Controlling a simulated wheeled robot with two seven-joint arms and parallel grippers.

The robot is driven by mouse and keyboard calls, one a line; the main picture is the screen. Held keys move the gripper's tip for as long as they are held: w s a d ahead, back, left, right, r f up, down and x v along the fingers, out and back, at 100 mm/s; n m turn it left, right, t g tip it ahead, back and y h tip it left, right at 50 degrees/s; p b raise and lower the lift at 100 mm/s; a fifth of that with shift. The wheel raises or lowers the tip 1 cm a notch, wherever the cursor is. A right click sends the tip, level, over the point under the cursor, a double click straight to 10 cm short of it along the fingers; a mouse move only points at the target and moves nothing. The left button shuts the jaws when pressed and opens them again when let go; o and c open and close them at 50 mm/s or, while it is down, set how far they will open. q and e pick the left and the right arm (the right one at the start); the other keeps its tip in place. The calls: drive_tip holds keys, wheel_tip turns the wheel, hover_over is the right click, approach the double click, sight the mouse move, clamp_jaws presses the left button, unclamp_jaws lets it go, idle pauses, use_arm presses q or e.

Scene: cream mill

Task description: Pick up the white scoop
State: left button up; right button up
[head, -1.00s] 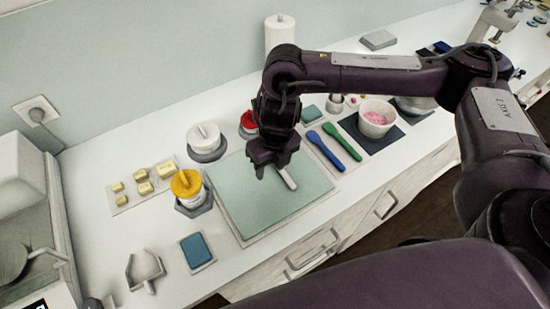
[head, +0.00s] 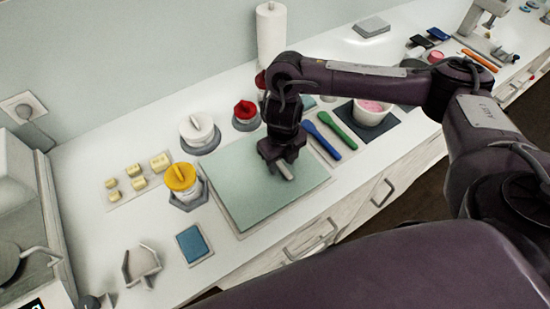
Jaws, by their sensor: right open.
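A pale, narrow piece, seemingly the white scoop (head: 287,173), lies on the green mat (head: 245,198), near its right side. Its far part is hidden under my right gripper, so its full shape cannot be told. My right gripper (head: 281,170) is open and points down over this piece, with its fingers close about it. Whether they touch it cannot be told. My left gripper is not in view.
Blue (head: 323,141) and green (head: 339,131) spatulas lie just right of the mat. A bowl with pink contents (head: 371,114) stands beyond. A yellow-lidded jar (head: 183,183), a white-lidded pot (head: 197,130) and a red-lidded jar (head: 246,115) line the mat's left and back.

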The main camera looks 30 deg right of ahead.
drive_tip(key=shift+f, duration=0.1)
clamp_jaws()
idle(0.4)
